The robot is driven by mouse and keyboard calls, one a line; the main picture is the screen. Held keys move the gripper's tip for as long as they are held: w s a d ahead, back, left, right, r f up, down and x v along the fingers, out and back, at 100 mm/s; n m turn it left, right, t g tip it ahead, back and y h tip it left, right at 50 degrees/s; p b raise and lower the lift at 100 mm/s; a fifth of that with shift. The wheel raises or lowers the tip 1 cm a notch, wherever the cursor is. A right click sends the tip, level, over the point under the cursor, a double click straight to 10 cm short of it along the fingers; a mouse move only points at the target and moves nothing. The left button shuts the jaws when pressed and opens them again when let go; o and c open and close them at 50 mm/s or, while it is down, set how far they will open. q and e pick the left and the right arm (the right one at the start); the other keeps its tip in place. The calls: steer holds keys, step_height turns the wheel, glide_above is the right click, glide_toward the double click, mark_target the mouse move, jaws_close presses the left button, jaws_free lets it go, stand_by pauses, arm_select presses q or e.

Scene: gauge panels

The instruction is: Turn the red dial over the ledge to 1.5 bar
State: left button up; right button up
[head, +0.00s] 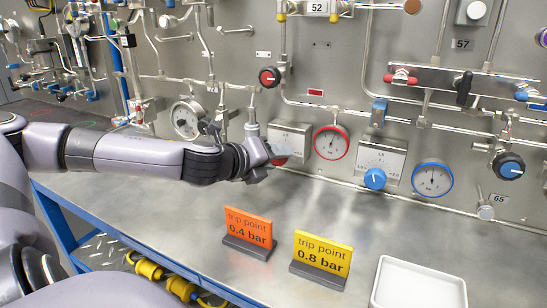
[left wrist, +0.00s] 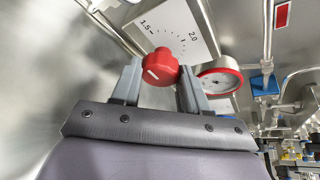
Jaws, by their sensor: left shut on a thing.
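The red dial (head: 280,161) is on a white scale plate (head: 291,138) on the panel, over the metal ledge (head: 170,205). My left gripper (head: 267,163) reaches it from the left and partly hides it in the head view. In the left wrist view the red dial (left wrist: 158,66) sits between the two fingers of my left gripper (left wrist: 157,88), which is shut on it. A short white mark shows on the dial. The scale plate (left wrist: 180,25) shows 1.5 and 2.0. A red-rimmed gauge (head: 331,142) is right of the dial; its reading is too small. My right gripper is not in view.
Right of the red gauge are a blue dial (head: 375,178) and a blue-rimmed gauge (head: 432,178). On the ledge stand an orange 0.4 bar sign (head: 248,227), a yellow 0.8 bar sign (head: 323,254) and a white tray (head: 377,297). Pipes surround the dial.

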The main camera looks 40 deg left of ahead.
arm_select(q)
steer(key=o, duration=1.1)
steer(key=shift+c, duration=0.2)
steer(key=shift+s, duration=0.15)
steer(key=shift+s+d+r, duration=0.1)
steer(key=shift+s+r, duration=0.15)
steer(key=shift+s, duration=0.25)
steer(key=b+v, duration=0.1)
steer(key=v, duration=0.4)
steer(key=shift+s+b, duration=0.3)
steer(key=shift+s, duration=0.1)
